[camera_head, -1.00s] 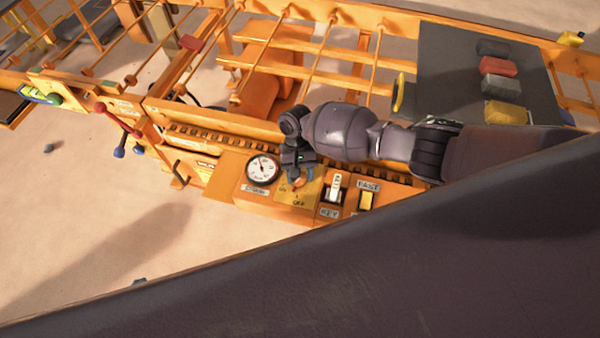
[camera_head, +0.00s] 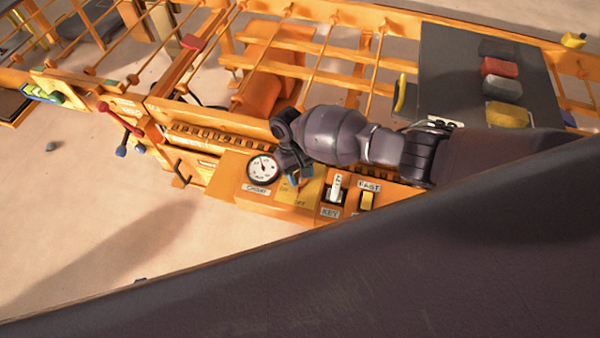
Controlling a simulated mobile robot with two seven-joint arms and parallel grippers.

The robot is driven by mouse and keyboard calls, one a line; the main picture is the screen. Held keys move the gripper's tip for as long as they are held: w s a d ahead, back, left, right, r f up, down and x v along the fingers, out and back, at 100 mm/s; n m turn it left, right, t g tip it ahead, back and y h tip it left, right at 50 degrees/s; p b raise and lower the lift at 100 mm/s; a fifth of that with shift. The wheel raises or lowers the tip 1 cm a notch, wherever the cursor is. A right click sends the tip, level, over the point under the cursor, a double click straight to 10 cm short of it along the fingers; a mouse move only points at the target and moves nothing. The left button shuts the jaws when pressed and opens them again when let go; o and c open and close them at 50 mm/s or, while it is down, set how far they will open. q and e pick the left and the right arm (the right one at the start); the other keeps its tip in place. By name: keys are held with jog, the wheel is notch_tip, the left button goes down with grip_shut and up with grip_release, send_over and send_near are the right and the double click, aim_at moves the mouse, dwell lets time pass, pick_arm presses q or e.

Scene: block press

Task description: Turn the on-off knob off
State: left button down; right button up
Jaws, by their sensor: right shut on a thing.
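The on-off knob's yellow plate (camera_head: 310,191) is on the orange control panel, between the round gauge and the key switch. ON and OFF labels show on it. My right gripper (camera_head: 293,174) reaches down to this plate from above and is shut on the on-off knob. The fingers cover most of the knob, so its exact angle is hard to tell. My left gripper is not in view.
A white-faced gauge (camera_head: 263,169) is just left of the knob plate. A key switch (camera_head: 334,188) and a yellow FAST switch (camera_head: 367,200) are to its right. A dark tray (camera_head: 450,75) holds several coloured blocks. My dark arm fills the lower right.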

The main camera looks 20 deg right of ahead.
jog(key=shift+s+f, duration=0.1)
jog(key=o, duration=0.9)
jog(key=p+v, duration=0.1)
jog(key=v, duration=1)
jog(key=shift+p, duration=0.35)
